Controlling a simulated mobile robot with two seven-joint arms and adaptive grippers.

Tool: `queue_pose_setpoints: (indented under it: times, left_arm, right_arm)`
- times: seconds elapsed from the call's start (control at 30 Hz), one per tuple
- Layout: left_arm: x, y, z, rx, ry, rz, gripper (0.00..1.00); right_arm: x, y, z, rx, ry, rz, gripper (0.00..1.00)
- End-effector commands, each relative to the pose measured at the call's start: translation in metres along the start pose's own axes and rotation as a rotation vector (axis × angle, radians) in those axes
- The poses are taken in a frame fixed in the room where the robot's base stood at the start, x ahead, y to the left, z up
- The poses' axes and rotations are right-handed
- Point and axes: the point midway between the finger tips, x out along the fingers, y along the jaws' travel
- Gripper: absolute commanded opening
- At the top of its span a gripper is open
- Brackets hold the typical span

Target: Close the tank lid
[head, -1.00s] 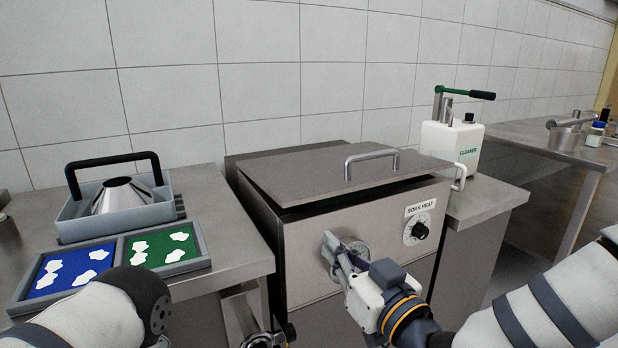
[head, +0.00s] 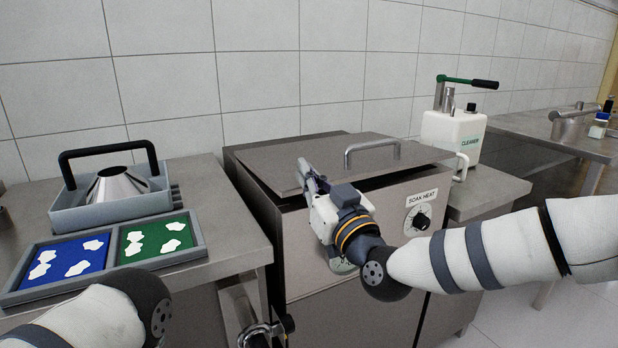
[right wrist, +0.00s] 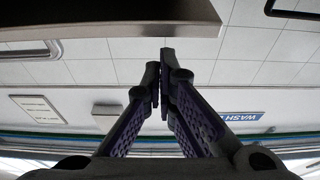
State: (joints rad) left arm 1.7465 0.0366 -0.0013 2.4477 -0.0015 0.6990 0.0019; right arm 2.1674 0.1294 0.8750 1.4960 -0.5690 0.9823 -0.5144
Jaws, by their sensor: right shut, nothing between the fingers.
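The metal tank (head: 300,240) stands in the middle of the head view. In the right wrist view the closed fingertips (right wrist: 160,62) point up, just below a dark slab edge (right wrist: 110,28). My left arm shows at the bottom left, but its gripper is not visible.
A dial labelled soak heat (head: 418,219) is on the tank front. A white cleaner jug (head: 452,133) stands on the right counter. A grey tray with a metal cone (head: 118,185) and a blue and green tray (head: 205,246) lie on the left counter.

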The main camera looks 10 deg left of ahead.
Motion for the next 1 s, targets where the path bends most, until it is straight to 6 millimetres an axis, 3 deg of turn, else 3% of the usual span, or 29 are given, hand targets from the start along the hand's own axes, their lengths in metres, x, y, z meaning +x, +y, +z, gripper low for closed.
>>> queue_pose_setpoints:
  times: [0.4,0.67,1.0]
  left_arm:
    - [0.001,0.0,0.0,0.0,-0.001,0.0,0.0]
    - [0.016,-0.001,0.007,0.001,-0.038,-0.002,0.0]
    - [0.006,0.0,0.003,0.001,-0.016,-0.001,0.0]
  right_arm:
    - [-0.002,0.0,0.005,0.0,-0.001,0.0,0.0]
    - [-0.015,0.0,0.045,0.004,-0.008,0.0,0.0]
    - [-0.012,0.0,0.027,-0.004,0.002,0.0,0.0]
